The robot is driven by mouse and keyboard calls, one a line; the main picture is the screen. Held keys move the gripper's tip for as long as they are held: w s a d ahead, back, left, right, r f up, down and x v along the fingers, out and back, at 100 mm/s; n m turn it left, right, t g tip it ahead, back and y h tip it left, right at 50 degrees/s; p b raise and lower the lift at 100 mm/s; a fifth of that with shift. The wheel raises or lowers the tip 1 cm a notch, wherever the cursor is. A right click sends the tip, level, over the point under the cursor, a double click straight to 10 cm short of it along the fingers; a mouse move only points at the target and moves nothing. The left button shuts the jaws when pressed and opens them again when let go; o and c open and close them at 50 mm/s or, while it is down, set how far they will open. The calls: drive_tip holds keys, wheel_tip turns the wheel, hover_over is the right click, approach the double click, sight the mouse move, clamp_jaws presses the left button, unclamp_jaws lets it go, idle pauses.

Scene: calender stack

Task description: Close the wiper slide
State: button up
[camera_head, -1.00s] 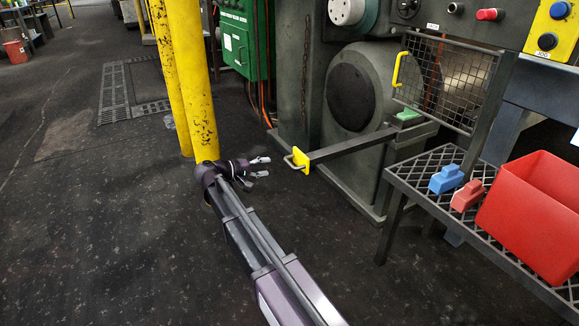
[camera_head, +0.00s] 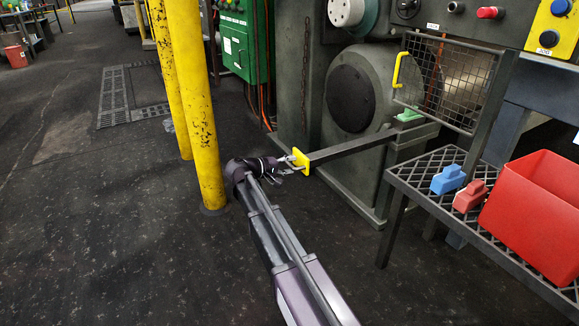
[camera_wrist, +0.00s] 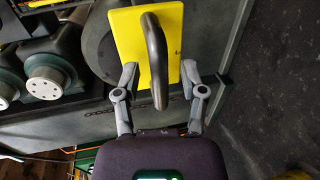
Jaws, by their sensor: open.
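The wiper slide (camera_head: 350,148) is a long dark bar that sticks out from the machine toward the left. Its outer end carries a yellow plate (camera_head: 302,162) with a bent metal handle. In the wrist view the yellow plate (camera_wrist: 122,45) and the grey handle (camera_wrist: 155,60) lie straight ahead. My gripper (camera_head: 290,162) is at the handle end of the bar. In the wrist view my gripper (camera_wrist: 162,95) is open, with one finger on each side of the handle's lower end. I cannot tell whether the fingers touch it.
Yellow posts (camera_head: 200,110) stand left of my arm. A mesh guard (camera_head: 445,82) with a yellow handle hangs above the slide. A grated bench (camera_head: 420,180) at right holds a blue block (camera_head: 447,180), a red block (camera_head: 469,196) and a red bin (camera_head: 540,215).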

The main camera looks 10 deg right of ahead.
clamp_jaws()
idle(0.3)
